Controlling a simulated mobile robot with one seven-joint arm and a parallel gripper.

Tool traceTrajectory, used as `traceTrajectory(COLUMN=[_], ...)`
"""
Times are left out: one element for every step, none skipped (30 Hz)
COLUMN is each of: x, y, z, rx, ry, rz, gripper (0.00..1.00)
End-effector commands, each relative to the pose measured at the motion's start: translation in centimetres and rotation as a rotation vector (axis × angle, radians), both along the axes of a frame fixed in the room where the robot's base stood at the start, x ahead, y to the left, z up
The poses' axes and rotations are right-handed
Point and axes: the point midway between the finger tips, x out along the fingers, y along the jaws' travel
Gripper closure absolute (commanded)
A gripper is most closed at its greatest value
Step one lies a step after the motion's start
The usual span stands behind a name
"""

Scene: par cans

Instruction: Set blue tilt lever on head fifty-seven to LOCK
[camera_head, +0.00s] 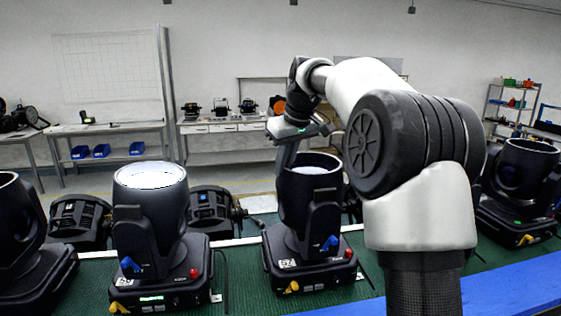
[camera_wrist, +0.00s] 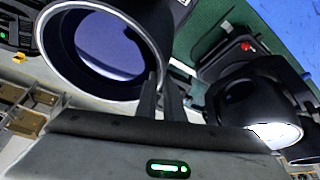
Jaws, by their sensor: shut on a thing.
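Head fifty-seven (camera_head: 294,213) is a black moving head on the green mat, its barrel pointing up and its base label reading 57. Its blue tilt lever (camera_head: 330,244) sits low on the near side of the yoke; its marking is too small to read. My gripper (camera_head: 286,165) reaches down at the barrel's left rim, away from the blue lever. In the wrist view the fingers (camera_wrist: 162,85) are close together at the rim of the barrel (camera_wrist: 140,22), shut on that rim. The exact contact is partly hidden.
Another head (camera_head: 152,205) with a bright lens and blue lever stands to the left; it also shows in the wrist view (camera_wrist: 235,88). More heads stand at far left and right (camera_head: 520,185). A blue strip (camera_head: 520,285) edges the mat. Worktables (camera_head: 225,127) stand behind.

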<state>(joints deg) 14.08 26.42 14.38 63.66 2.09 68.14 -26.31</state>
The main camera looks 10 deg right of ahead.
Motion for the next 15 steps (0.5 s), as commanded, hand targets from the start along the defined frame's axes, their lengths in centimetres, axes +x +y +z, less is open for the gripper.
traceTrajectory(x=[0.13,0.13,0.14,0.15,0.15,0.15,0.16,0.16,0.15,0.14,0.13,0.13,0.12,0.11,0.10], y=[-0.44,-0.45,-0.49,-0.50,-0.52,-0.55,-0.57,-0.58,-0.56,-0.54,-0.51,-0.47,-0.46,-0.43,-0.40], z=[0.42,0.42,0.45,0.47,0.49,0.51,0.52,0.53,0.52,0.50,0.47,0.42,0.40,0.38,0.35], rx=[-0.009,-0.009,-0.010,-0.010,-0.011,-0.010,-0.011,-0.011,-0.011,-0.010,-0.009,-0.009,-0.008,-0.009,-0.008], ry=[-0.012,-0.013,-0.014,-0.014,-0.014,-0.015,-0.016,-0.016,-0.015,-0.014,-0.014,-0.013,-0.012,-0.011,-0.011], rz=[-0.003,-0.004,-0.004,-0.004,-0.004,-0.004,-0.005,-0.005,-0.006,-0.005,-0.005,-0.004,-0.004,-0.004,-0.004], gripper=[1.00,1.00,1.00,1.00,1.00,1.00,0.89,0.83,0.77,0.74,0.74,0.74,0.74,0.74,0.74])
